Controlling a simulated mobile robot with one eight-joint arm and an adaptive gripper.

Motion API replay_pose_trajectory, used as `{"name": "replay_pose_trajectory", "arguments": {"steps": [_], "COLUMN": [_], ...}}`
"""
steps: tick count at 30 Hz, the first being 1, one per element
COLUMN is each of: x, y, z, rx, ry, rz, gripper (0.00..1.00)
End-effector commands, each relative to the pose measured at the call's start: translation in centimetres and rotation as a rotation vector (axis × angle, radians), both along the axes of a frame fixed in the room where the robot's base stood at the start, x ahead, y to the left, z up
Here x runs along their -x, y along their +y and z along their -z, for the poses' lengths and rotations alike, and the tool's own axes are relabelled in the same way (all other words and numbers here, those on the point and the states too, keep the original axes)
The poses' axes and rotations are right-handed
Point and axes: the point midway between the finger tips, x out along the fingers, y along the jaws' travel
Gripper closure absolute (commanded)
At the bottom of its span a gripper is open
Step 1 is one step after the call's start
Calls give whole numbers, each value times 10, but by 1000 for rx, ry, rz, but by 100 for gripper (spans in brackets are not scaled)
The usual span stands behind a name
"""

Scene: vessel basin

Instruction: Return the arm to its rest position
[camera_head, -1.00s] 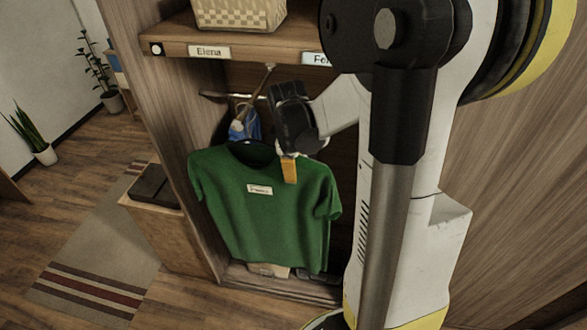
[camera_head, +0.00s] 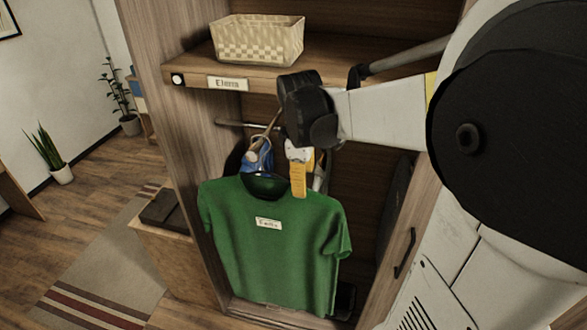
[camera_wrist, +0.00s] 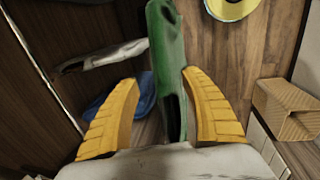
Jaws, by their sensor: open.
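My gripper (camera_head: 298,170) is in front of the open wardrobe, just above the collar of a green T-shirt (camera_head: 275,250). The shirt hangs from the rail inside the wardrobe and bears a small white name label. In the wrist view my gripper's two yellow fingers (camera_wrist: 162,115) stand apart. The green shirt (camera_wrist: 168,60) shows edge-on between and beyond them; I cannot tell whether they touch it. My arm reaches in from the right in the head view.
A shelf (camera_head: 195,75) labelled "Elena" holds a woven basket (camera_head: 258,40) above my gripper. A rail (camera_head: 235,123) and a blue item (camera_head: 258,158) are behind the shirt. A wooden box (camera_head: 180,250) stands at the left. Open floor (camera_head: 110,185) lies further left.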

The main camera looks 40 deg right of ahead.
Motion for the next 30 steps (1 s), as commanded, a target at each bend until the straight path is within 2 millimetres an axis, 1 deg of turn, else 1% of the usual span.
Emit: {"name": "replay_pose_trajectory", "arguments": {"steps": [1, 4, 11, 14, 17, 20, 21, 24, 27, 30], "x": [1, 2, 3, 5, 11, 24, 30, 45, 58, 70], "y": [1, 3, 4, 12, 38, 79, 96, 131, 157, 179], "z": [-7, -17, -22, -24, -28, -33, -33, -32, -29, -23], "rx": [0, 0, 0, -2, -12, -50, -71, -140, -210, -285], "ry": [0, 0, 0, -19, -83, -189, -235, -337, -413, -472], "rz": [0, 0, 1, 15, 69, 166, 208, 308, 392, 467], "gripper": [46, 46, 46, 46, 46, 46, 46, 46, 46, 46]}}
